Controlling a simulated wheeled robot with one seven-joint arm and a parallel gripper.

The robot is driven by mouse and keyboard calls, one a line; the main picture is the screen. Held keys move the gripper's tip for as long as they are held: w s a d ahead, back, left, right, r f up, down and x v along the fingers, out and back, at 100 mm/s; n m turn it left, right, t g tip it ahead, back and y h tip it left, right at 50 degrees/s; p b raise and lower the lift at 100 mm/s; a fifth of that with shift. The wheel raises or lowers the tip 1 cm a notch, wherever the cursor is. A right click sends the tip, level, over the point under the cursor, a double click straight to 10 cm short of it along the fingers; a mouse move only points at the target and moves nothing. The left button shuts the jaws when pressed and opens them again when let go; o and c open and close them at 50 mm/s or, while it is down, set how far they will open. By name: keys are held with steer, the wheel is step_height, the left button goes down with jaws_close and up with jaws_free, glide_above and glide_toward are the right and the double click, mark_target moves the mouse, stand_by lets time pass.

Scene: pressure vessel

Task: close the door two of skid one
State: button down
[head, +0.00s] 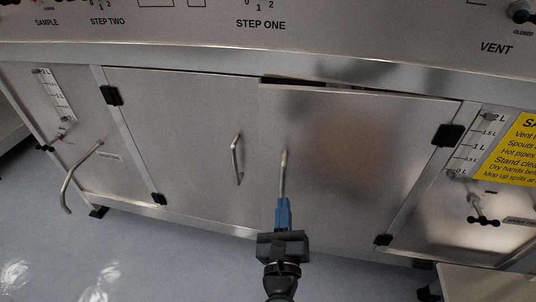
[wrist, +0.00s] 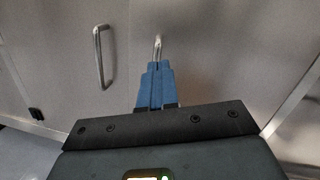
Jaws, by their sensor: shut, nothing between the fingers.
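The skid is a steel cabinet with two doors side by side under a control panel. The left door (head: 185,140) looks flush with the front. The right door (head: 355,165), hinged on its right side, stands slightly ajar, with a dark gap along its top edge. The left door's handle (head: 237,158) is a vertical bar, also in the wrist view (wrist: 102,56). My gripper (head: 283,203) has its blue fingers together, empty, at the lower end of the right door's handle (head: 284,160). In the wrist view the fingers (wrist: 155,70) overlap that handle; whether they touch it is unclear.
A bent spout (head: 80,175) sticks out from the left panel. A valve knob (head: 483,220) and a yellow sign (head: 512,150) are on the right panel. Grey floor (head: 180,260) is clear in front at the left. A steel surface (head: 485,283) stands at lower right.

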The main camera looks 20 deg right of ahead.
steer(key=w+a+m+g, duration=0.2)
steer(key=w+a+m, duration=0.1)
steer(key=a+m, duration=0.1)
glide_toward(270, 154)
steer(key=x, duration=0.7)
steer(key=shift+a, duration=0.1)
